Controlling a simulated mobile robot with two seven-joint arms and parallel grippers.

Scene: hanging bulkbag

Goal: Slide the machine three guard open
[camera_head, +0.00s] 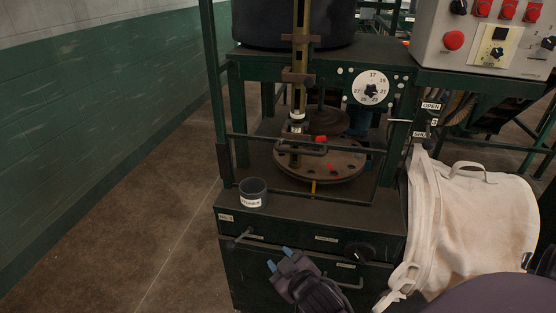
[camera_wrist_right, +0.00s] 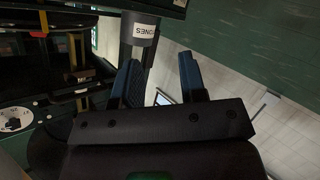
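Machine three (camera_head: 300,225) is a dark green cabinet with a round, holed turntable (camera_head: 345,165) inside an open frame. A thin green bar frame (camera_head: 262,138) crosses the front of the turntable and looks like the guard; I cannot tell its exact position. Labels reading OPEN (camera_head: 430,106), 3 and SHUT sit at its right side. My left gripper is not seen.
A dark labelled cup (camera_head: 252,192) stands on the cabinet's front left ledge; it is close beyond my fingers in the wrist view (camera_wrist_right: 140,32). A white bulk bag (camera_head: 470,220) hangs at the right. A control box (camera_head: 485,38) is above. Open floor (camera_head: 120,200) lies left.

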